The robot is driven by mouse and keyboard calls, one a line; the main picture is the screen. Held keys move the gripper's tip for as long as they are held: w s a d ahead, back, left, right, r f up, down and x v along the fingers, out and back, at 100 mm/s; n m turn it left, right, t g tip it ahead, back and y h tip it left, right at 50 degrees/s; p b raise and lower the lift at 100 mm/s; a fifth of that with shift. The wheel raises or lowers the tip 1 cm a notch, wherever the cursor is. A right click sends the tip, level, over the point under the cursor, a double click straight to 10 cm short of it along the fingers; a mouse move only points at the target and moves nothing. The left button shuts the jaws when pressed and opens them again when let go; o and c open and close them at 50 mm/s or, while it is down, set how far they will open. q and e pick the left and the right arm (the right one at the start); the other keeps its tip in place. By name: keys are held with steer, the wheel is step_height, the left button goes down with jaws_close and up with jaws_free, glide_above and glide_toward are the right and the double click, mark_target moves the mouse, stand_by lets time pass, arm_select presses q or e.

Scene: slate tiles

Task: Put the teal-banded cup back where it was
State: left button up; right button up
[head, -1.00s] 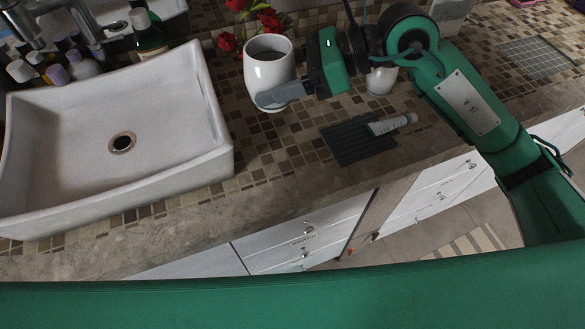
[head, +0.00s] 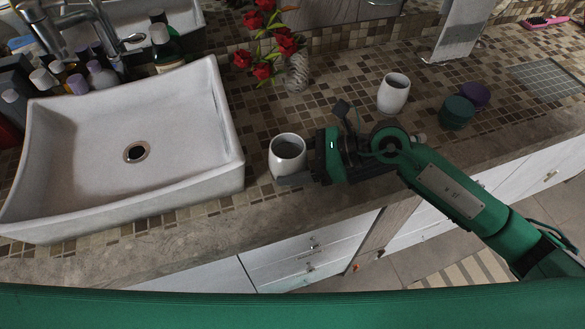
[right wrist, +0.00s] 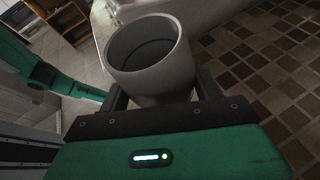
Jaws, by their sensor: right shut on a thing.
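A white cup (head: 287,150) with a grey inside stands upright in my right gripper (head: 294,178), just right of the sink near the counter's front edge. In the right wrist view the cup (right wrist: 150,62) sits between the two fingers (right wrist: 162,92), which are shut on it. I cannot tell whether its base touches the counter. A second white cup (head: 393,93) stands upright further back to the right. No teal band shows on either cup. My left gripper is not in view.
A white sink (head: 215,150) lies left of the held cup. Behind are a vase of red flowers (head: 296,72) and several bottles (head: 102,77). Teal (head: 457,112) and purple (head: 476,94) round containers stand at right. The tiles between sink and vase are clear.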

mark_target(292, 172)
step_height(292, 172, down, 3)
stand_by(0.3)
steer(key=shift+f, duration=0.15)
steer(key=o, duration=1.4)
